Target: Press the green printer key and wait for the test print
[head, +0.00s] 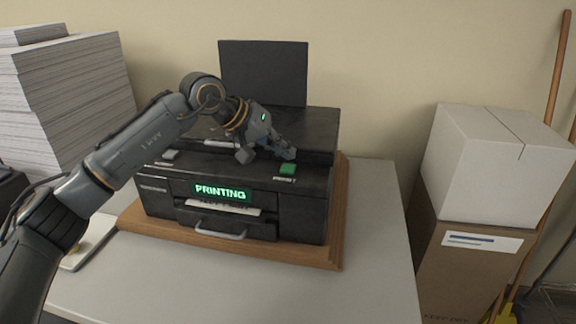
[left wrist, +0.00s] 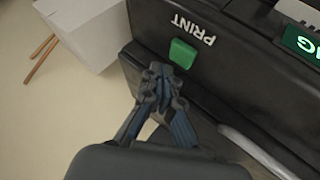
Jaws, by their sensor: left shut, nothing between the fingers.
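The black printer (head: 315,205) stands on a wooden board on the table. Its green key (head: 288,168) is on the front right of its top; it also shows in the left wrist view (left wrist: 182,53), beside the word PRINT. The display (head: 221,192) glows green and reads PRINTING. A white printed sheet (head: 225,207) sticks partly out of the front slot. My left gripper (head: 289,154) is shut and empty, just behind and above the green key in the head view. In the left wrist view its fingertips (left wrist: 160,75) are close to the key, with a small gap visible. My right gripper is not in view.
The wooden board (head: 337,225) extends around the printer. Paper stacks (head: 70,95) stand at the left. A white box (head: 490,155) sits on a brown carton (head: 455,265) at the right. The table (head: 375,240) is clear right of the printer.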

